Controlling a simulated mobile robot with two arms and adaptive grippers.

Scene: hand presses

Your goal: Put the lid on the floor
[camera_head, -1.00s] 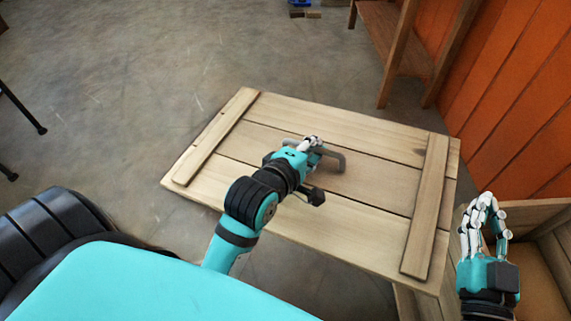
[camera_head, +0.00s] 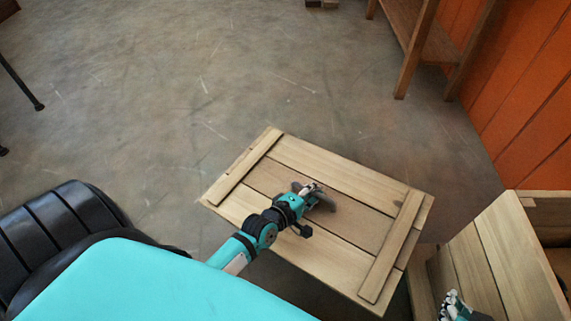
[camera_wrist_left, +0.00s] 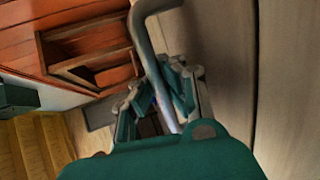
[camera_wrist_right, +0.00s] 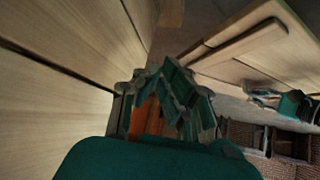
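The lid (camera_head: 265,180), a pale wooden plank panel with two cross battens, is in the middle of the head view. It is clear of the crate and appears held over the floor (camera_head: 200,110); the exact height cannot be told. My left gripper (camera_head: 314,190) is shut on its grey bar handle (camera_head: 325,203); the handle (camera_wrist_left: 155,60) runs between the fingers in the left wrist view. My right gripper (camera_wrist_right: 163,72) looks empty, with its fingertips close together. In the head view it is at the bottom edge by the crate, partly cut off.
An open wooden crate (camera_head: 490,265) stands at the lower right, beside the lid. A wooden shelf or bench (camera_head: 425,45) and an orange wall (camera_head: 540,100) are at upper right. Dark metal legs (camera_head: 22,82) show at the far left. The floor beyond the lid is clear.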

